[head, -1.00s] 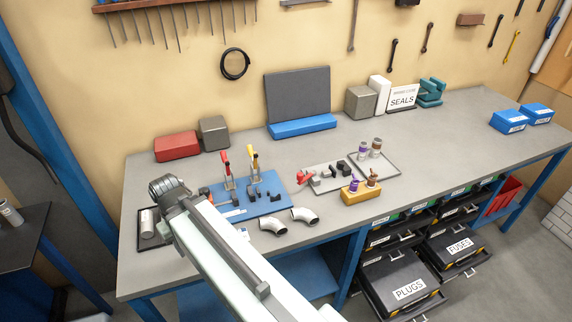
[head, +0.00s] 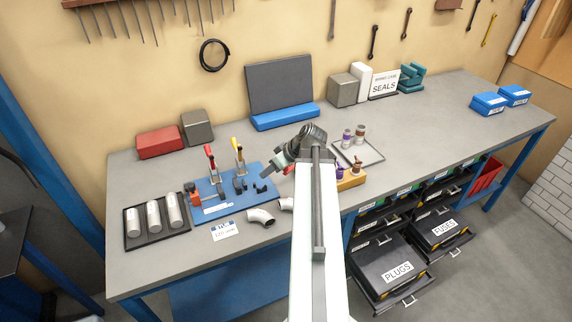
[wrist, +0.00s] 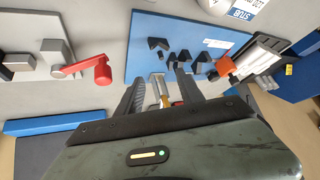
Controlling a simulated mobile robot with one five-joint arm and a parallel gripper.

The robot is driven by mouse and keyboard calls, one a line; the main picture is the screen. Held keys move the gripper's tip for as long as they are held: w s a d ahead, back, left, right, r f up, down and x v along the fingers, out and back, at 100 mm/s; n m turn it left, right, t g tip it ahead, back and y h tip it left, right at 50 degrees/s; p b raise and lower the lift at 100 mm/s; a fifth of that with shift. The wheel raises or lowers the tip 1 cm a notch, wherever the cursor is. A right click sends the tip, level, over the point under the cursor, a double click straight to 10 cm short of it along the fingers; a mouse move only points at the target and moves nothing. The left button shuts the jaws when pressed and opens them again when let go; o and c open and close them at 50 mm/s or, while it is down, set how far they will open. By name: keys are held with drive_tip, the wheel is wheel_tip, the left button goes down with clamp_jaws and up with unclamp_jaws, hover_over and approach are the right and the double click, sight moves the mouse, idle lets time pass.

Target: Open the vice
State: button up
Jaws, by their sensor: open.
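What looks like the vice, a grey block (wrist: 55,52) with a red lever handle (wrist: 97,70) and dark blocks beside it, is at the left in the wrist view. In the head view my arm hides most of it; a bit of red handle (head: 289,169) shows. The teal tool (head: 411,78) at the back also has a vice-like shape. My gripper (wrist: 157,78) is open and empty. In the wrist view its fingers are to the right of the red handle, over the edge of the blue board (wrist: 143,35). No contact with the handle shows.
On the blue board stand a red-handled clamp (head: 210,158) and a yellow-handled clamp (head: 239,157), with small dark blocks. A tray of silver cylinders (head: 130,224) is left. Pipe elbows (head: 262,217) lie in front. Purple and brown parts (head: 347,137) stand right of my arm.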

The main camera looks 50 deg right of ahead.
drive_tip(key=s+d+r+t+h, duration=0.1)
drive_tip(key=s+d+r+t, duration=0.1)
drive_tip(key=s+d, duration=0.5)
drive_tip(key=b+x, duration=0.2)
drive_tip(key=x, duration=0.1)
drive_tip(key=d+b+x, duration=0.1)
drive_tip(key=x, duration=0.2)
drive_tip(key=b+x, duration=0.2)
drive_tip(key=x, duration=0.1)
drive_tip(key=shift+w+d+r+b, duration=0.3)
drive_tip(key=shift+w+d, duration=0.05)
drive_tip(key=shift+w, duration=0.15)
clamp_jaws()
idle(0.3)
